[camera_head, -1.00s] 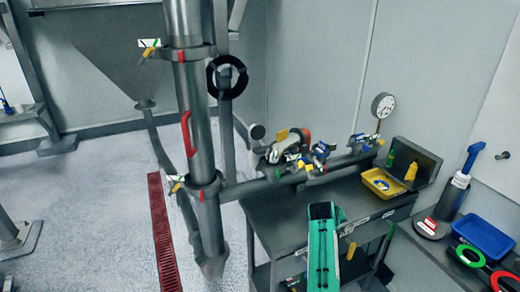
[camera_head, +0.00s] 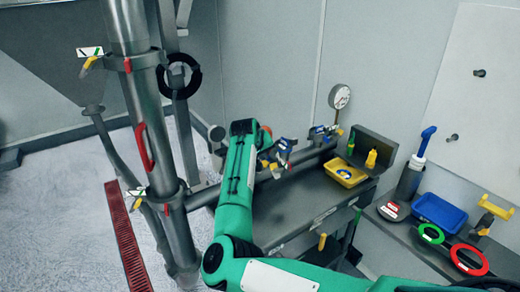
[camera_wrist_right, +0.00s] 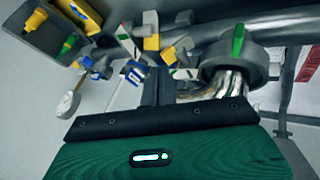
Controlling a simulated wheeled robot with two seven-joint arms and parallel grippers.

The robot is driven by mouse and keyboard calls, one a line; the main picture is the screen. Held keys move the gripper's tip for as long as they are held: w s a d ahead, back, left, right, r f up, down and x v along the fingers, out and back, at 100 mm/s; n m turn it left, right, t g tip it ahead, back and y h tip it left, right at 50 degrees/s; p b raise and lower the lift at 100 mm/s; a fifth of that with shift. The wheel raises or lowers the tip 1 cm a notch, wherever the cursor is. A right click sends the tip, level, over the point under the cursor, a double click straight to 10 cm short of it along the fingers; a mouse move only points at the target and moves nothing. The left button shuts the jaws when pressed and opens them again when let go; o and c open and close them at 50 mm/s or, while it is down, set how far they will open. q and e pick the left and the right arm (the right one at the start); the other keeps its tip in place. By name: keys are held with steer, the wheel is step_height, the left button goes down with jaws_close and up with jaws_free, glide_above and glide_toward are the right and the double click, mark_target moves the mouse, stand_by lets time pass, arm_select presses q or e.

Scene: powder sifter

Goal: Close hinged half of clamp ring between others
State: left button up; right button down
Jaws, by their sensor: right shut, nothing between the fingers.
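Clamps with blue, white and yellow parts (camera_head: 278,152) sit along the horizontal grey pipe (camera_head: 310,158) above the bench. In the right wrist view they show as a cluster of blue-handled and yellow-tabbed clamps (camera_wrist_right: 132,70), and I cannot tell which has the open hinged half. A round grey collar with a green lever (camera_wrist_right: 238,62) is right of them there. My right gripper (camera_wrist_right: 157,84) is shut and empty, pointing toward the gap between the clamps and that collar; contact cannot be told. In the head view my forearm hides its fingertips. My left gripper is out of view.
A thick vertical pipe (camera_head: 143,110) with a red handle stands left of my arm. The pressure gauge (camera_head: 339,97), yellow tray (camera_head: 343,173), blue tray (camera_head: 440,211) and green and red rings (camera_head: 469,259) are to the right.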

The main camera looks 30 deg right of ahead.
mark_target(276, 166)
steer(key=d+f+p, duration=0.1)
steer(key=w+d+f+p, duration=0.1)
steer(key=d, duration=0.1)
steer(key=d+f+p, duration=0.1)
steer(key=d, duration=0.1)
steer(key=shift+w+f, duration=0.25)
steer(key=shift+f, duration=0.1)
steer(key=shift+s+d+f+p, duration=0.1)
steer(key=shift+d+f+p, duration=0.15)
steer(key=shift+d, duration=0.55)
